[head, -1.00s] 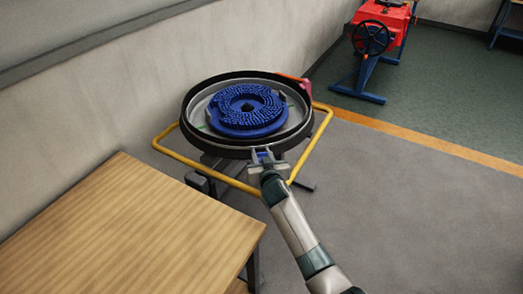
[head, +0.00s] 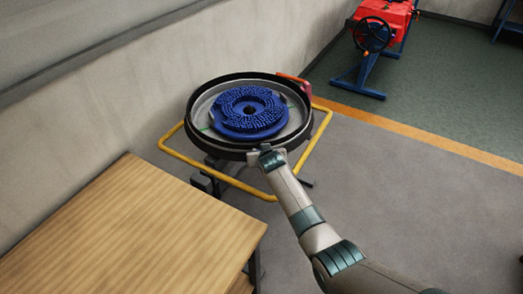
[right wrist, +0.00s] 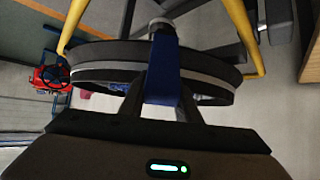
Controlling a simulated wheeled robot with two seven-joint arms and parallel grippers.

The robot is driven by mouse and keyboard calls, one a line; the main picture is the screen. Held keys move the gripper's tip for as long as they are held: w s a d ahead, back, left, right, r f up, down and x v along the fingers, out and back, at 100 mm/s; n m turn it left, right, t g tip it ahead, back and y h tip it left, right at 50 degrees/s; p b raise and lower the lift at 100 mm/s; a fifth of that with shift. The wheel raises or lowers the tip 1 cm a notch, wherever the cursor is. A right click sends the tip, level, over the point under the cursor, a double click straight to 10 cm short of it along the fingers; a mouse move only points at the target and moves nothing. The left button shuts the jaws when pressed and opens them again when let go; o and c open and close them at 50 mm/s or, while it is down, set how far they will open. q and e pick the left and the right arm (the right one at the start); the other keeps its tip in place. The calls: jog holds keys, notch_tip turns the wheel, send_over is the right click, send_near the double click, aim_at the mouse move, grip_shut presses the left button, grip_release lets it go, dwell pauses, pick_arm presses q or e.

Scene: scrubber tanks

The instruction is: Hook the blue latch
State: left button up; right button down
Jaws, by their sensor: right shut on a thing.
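The blue latch (right wrist: 163,75) is an upright blue strap in the right wrist view, running up across the rim of the round pan to a small grey catch (right wrist: 161,24). My right gripper (right wrist: 162,92) has a finger on each side of the strap and is shut on it. In the head view my right gripper (head: 266,152) is at the near edge of the black-rimmed pan (head: 222,149) and hides the latch. Whether the latch is hooked on the catch cannot be told. My left gripper is not in view.
A round blue brush (head: 249,129) lies in the pan. A yellow tube frame (head: 230,182) surrounds it, and a red part (head: 306,88) sits at its far right edge. A wooden table (head: 135,235) stands at left. Grey floor at right is clear.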

dwell(0.3)
jog(key=c, duration=1.3)
grip_release()
jog(key=shift+c, duration=0.2)
jog(key=shift+v, duration=1)
jog(key=b+v, duration=0.2)
jog(key=v, duration=1.3)
jog(key=shift+r+b, duration=0.15)
jog(key=shift+b, duration=0.15)
jog(key=shift+s, duration=0.1)
jog(key=shift+c, duration=0.5)
